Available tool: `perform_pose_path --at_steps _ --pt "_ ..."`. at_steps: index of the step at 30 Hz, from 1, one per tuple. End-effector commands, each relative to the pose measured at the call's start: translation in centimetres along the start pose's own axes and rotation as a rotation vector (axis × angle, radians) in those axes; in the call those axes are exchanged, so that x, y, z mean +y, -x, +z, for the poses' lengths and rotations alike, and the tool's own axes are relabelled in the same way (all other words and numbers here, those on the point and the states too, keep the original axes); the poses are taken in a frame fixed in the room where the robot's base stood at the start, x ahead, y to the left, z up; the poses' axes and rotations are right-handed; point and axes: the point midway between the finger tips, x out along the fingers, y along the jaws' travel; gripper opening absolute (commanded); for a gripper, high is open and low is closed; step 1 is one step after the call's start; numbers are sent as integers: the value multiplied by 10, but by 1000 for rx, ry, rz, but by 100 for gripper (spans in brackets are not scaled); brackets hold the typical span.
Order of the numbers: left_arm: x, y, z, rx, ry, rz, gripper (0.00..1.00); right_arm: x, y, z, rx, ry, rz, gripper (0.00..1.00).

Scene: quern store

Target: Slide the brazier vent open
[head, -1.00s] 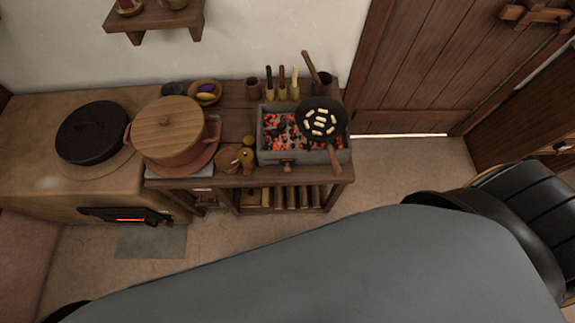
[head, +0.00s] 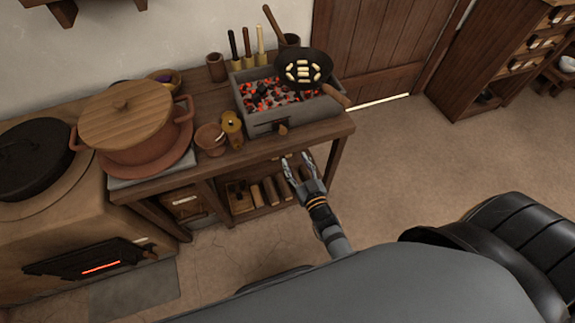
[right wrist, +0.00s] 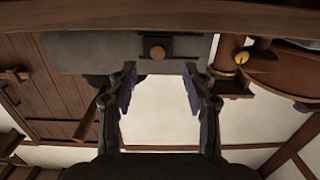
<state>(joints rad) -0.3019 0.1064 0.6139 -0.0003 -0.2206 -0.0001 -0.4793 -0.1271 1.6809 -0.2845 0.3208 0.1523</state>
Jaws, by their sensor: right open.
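The grey brazier (head: 262,119) stands on the wooden table, with glowing coals inside. On its front is the vent, a dark strip with a round wooden knob (head: 283,129). In the right wrist view the knob (right wrist: 157,50) shows on the brazier's grey face, beyond the fingertips and roughly between them. My right gripper (head: 297,163) is open and empty, in front of the table edge and below the knob, apart from it. Its two fingers also show in the right wrist view (right wrist: 160,83). My left gripper is not in view.
A black pan (head: 318,57) with pale pieces sits over the brazier, its handle jutting right. A lidded clay pot (head: 145,155), a bowl (head: 211,140) and a brass mill (head: 232,125) stand left of it. The table's front edge (head: 240,162) lies close to my gripper. The floor at right is clear.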

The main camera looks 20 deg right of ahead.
Motion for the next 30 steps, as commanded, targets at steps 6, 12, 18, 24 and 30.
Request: perform_pose_path --at_steps 6,12,18,24,30 --pt "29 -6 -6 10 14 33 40 0 -3 -18 58 -1 2 50" --pt "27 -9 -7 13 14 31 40 0 -29 -19 59 0 2 50" --pt "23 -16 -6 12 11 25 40 0 -72 -20 58 1 2 50" --pt "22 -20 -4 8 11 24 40 0 -100 -21 55 -1 2 50" --pt "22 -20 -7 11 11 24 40 0 -108 -22 53 0 2 50"
